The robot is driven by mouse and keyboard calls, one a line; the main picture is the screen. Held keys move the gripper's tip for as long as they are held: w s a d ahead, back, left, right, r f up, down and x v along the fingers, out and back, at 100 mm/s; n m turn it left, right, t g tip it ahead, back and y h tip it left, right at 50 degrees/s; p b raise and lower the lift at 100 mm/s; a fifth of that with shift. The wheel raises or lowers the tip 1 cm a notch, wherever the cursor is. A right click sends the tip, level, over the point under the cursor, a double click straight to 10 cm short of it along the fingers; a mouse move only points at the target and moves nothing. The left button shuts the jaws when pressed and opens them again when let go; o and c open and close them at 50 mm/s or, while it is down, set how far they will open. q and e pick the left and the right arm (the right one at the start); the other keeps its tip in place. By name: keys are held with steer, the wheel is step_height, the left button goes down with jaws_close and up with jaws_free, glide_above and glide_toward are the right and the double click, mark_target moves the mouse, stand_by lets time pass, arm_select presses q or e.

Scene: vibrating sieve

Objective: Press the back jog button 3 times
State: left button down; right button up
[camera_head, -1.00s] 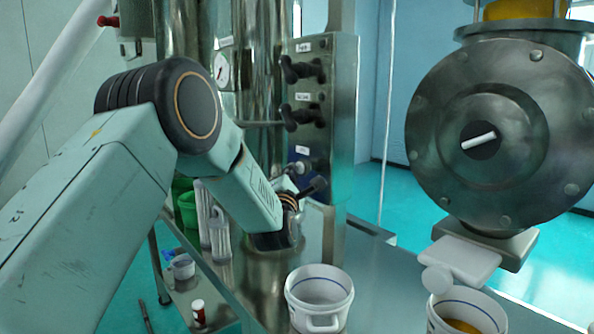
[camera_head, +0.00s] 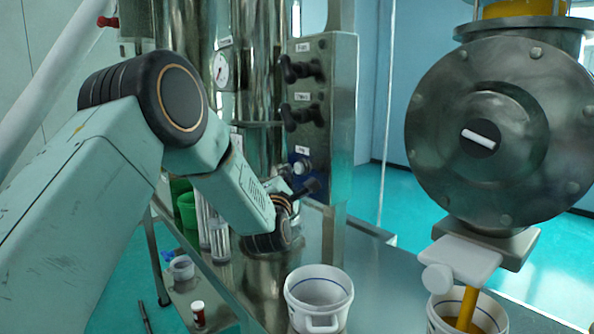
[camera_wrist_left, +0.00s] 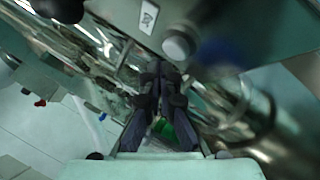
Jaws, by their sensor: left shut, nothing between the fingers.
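A steel control panel (camera_head: 343,120) stands at the centre of the head view, with two black knobs and a pale round button (camera_head: 301,168) below them, under a small label. The button also shows in the left wrist view (camera_wrist_left: 178,44). My left gripper (camera_head: 315,186) is shut and empty, its dark fingertips just below and to the right of the button in the head view. In the left wrist view the closed fingers (camera_wrist_left: 160,72) point at the panel, with the button just beyond the tips. They look apart from it. Whether this is the back jog button cannot be read. My right gripper is out of view.
A large round metal machine (camera_head: 495,135) fills the right. Orange material falls from its outlet into a white bucket (camera_head: 490,318). A second white bucket (camera_head: 320,292) stands on the bench left of it. Clear tubes (camera_head: 218,235) stand close beside my left forearm.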

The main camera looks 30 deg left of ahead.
arm_select(q)
steer(key=shift+s, duration=0.1)
steer(key=shift+s+a, duration=0.3)
steer(key=shift+s, duration=0.45)
steer(key=shift+s+a, duration=0.35)
steer(key=shift+s, duration=0.4)
steer(key=shift+s+a, duration=0.3)
steer(key=shift+s, duration=0.45)
